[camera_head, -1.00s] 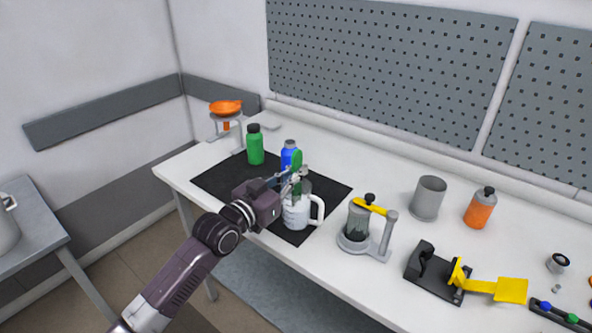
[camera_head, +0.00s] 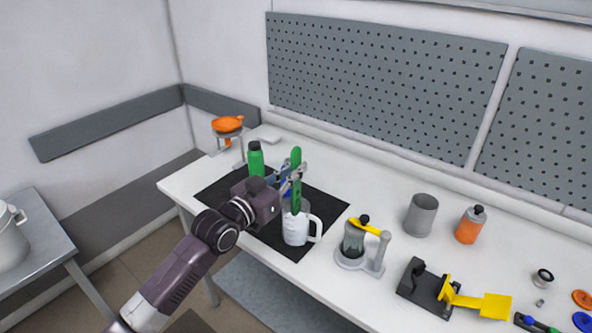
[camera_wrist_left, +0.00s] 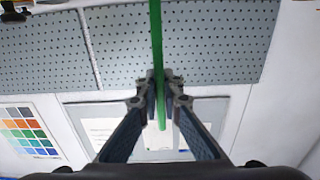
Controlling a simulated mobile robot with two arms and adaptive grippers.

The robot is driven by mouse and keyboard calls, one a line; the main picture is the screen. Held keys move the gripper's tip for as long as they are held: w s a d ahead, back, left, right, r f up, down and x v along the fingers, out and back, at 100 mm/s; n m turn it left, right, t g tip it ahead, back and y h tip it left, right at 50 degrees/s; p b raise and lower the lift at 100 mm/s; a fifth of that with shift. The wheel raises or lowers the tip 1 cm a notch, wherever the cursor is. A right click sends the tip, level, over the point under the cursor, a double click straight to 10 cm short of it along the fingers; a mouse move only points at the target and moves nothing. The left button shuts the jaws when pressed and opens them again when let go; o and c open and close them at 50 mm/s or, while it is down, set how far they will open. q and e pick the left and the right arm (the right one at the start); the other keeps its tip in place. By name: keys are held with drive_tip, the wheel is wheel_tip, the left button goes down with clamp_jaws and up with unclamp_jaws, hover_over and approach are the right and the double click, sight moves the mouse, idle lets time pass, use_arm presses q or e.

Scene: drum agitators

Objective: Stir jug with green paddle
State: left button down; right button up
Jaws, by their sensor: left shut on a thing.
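The green paddle (camera_head: 296,158) stands nearly upright above the white jug (camera_head: 297,229). My left gripper (camera_head: 295,174) is shut on the middle of the paddle; it also shows in the left wrist view (camera_wrist_left: 160,92), with the paddle (camera_wrist_left: 156,38) between its fingers. The jug stands on the black mat with its handle to the right. The paddle's lower end reaches the jug's mouth; I cannot tell whether it is inside. My right gripper is not in view.
On the black mat (camera_head: 325,203), a green bottle (camera_head: 256,162) stands behind my left gripper, and a blue bottle (camera_head: 287,184) is mostly hidden. A grey cup (camera_head: 421,216) and orange bottle (camera_head: 470,227) stand farther right.

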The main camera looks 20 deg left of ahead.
sight(296, 147)
use_arm(q)
wheel_tip(296, 147, up, 8)
drive_tip(key=p, duration=0.7)
drive_tip(key=shift+r, duration=0.25)
drive_tip(key=shift+f, duration=0.1)
